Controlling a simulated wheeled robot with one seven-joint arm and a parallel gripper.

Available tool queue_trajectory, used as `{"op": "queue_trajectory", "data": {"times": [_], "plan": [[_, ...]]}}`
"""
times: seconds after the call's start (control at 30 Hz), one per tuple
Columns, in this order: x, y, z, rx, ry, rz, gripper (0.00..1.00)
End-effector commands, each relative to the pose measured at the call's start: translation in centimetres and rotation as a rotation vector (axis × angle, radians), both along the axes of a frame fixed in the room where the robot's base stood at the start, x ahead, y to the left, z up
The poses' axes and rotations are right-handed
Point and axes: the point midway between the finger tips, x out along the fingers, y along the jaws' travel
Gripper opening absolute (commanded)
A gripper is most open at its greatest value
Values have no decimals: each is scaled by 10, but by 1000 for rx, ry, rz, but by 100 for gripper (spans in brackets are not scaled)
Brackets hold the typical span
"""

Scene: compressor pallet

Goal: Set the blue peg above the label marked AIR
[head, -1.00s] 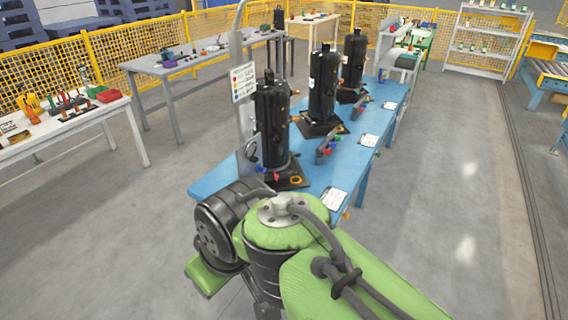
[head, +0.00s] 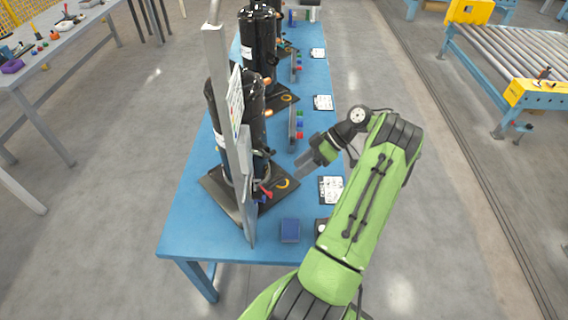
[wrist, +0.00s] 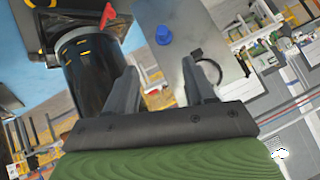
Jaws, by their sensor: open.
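A blue peg (wrist: 163,35) shows in the wrist view on a grey panel (wrist: 185,12), ahead of my fingers and apart from them. In the head view the grey panel (head: 248,200) stands nearly edge-on at the table's near end. No AIR label can be read in either view. My gripper (head: 303,168) is over the blue table, right of the nearest black compressor (head: 252,110). In the wrist view my gripper (wrist: 160,72) is open, with nothing between its two fingers. The compressor (wrist: 90,85) is close on the left there.
A red-handled part (head: 264,189) and an orange ring (head: 282,183) are near the compressor's black base. White sheets (head: 331,189) lie along the right edge. The roller conveyor (head: 505,60) is far right.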

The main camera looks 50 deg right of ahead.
Motion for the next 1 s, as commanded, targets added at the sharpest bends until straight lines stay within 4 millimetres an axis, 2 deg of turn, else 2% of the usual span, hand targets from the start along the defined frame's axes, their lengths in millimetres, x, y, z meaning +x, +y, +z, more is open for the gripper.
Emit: {"op": "queue_trajectory", "data": {"times": [0.6, 0.8, 1.0], "plan": [[55, 80, -89, 1, 7, -1, 54], [65, 92, -103, -2, 6, -3, 54], [65, 93, -104, -2, 5, -4, 54]]}}
